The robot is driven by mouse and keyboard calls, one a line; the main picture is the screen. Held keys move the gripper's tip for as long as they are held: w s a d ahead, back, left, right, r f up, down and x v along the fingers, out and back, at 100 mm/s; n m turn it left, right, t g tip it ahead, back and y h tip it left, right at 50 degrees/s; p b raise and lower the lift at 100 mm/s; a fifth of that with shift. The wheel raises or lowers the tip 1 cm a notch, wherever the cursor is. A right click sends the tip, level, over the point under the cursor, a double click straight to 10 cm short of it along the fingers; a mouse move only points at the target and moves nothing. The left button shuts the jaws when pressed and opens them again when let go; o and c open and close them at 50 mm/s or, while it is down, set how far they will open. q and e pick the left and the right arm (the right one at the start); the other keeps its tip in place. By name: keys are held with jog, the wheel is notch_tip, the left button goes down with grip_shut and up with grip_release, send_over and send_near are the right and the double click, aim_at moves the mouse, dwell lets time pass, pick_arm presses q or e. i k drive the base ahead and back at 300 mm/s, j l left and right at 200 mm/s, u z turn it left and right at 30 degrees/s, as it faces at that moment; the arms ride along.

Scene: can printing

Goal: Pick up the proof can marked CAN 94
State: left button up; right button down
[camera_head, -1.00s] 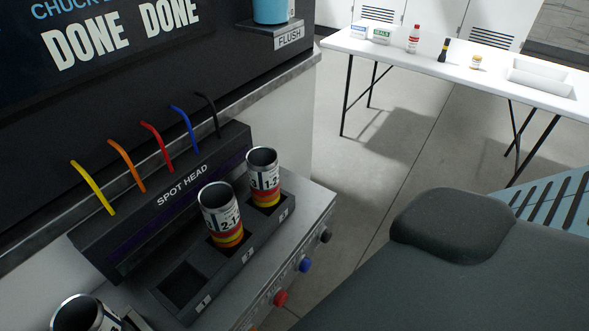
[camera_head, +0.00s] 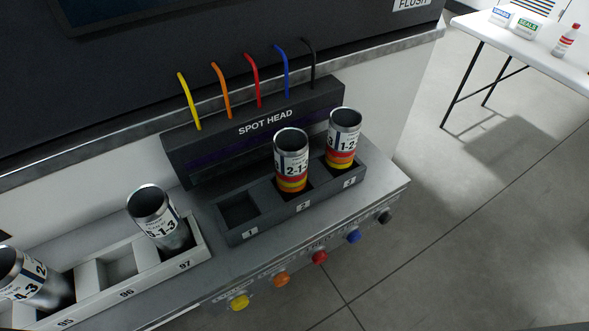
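No can reading CAN 94 is visible. A silver can (camera_head: 30,285) with a white label showing part of "4-3" stands tilted at the lower left, in or near the slot marked 95, cut by the frame edge. Another silver can (camera_head: 158,218) with a label reading about "5-1-3" stands in slot 97 of the light tray (camera_head: 150,279). Slot 96 between them is empty. Two banded cans stand in the dark holder: one in slot 2 (camera_head: 291,160) and one in slot 3 (camera_head: 343,139). Neither gripper is in view.
The dark holder's slot 1 (camera_head: 239,211) is empty. The SPOT HEAD block (camera_head: 265,122) with several coloured tubes stands behind it. Coloured buttons line the bench front, including a red one (camera_head: 319,257). A white table (camera_head: 510,45) stands far right over open floor.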

aim_at(291, 145)
jog(key=k+l, duration=0.1)
jog(key=l, duration=0.55)
jog(key=k+l, duration=0.1)
jog(key=l, duration=1.25)
jog(key=k+z, duration=0.05)
jog(key=k, duration=0.05)
